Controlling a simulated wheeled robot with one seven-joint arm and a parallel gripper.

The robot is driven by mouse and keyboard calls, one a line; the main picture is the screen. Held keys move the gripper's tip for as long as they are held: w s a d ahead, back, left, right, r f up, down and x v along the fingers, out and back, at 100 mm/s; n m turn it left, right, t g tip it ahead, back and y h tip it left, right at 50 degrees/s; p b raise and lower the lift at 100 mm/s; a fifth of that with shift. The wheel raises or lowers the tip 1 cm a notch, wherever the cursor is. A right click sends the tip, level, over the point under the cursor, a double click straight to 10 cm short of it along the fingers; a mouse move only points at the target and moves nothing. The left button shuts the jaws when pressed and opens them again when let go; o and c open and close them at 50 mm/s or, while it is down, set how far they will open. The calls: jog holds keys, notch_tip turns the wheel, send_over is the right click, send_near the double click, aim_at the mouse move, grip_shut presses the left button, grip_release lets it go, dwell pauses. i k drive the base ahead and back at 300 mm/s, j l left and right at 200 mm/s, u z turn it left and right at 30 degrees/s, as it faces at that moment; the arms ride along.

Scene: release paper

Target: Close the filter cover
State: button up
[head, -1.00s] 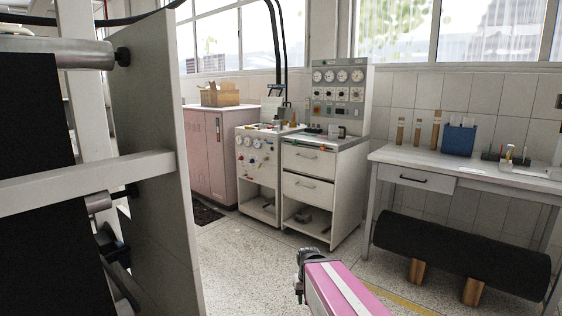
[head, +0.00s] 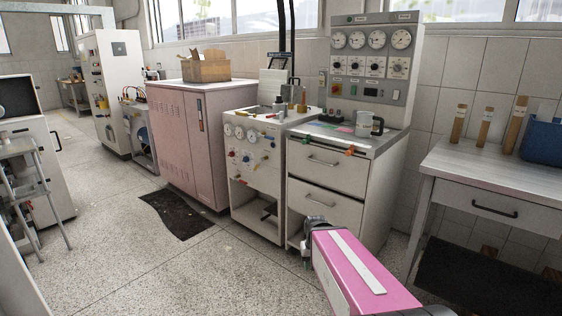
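I cannot pick out the filter cover with certainty. A white unit with gauges and knobs (head: 252,165) stands near the middle, and a pale upright panel (head: 275,84) rises at its back; I cannot tell if that panel is a cover. My pink arm reaches up from the bottom edge, in front of the white drawer cabinet (head: 325,175). The dark end of my arm, with my gripper (head: 318,226), is small and partly hidden by the arm, and its fingers cannot be made out. Nothing is seen held in it.
A pink cabinet (head: 185,140) with a cardboard box (head: 204,66) on top stands left of the unit. A dark mat (head: 177,214) lies on the floor. A white table (head: 495,175) is at the right. Open speckled floor (head: 130,265) lies at the left front.

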aim_at(290, 94)
jog(key=i+j, duration=0.2)
jog(key=i, duration=0.25)
jog(key=i+j, duration=0.2)
jog(key=i, duration=0.2)
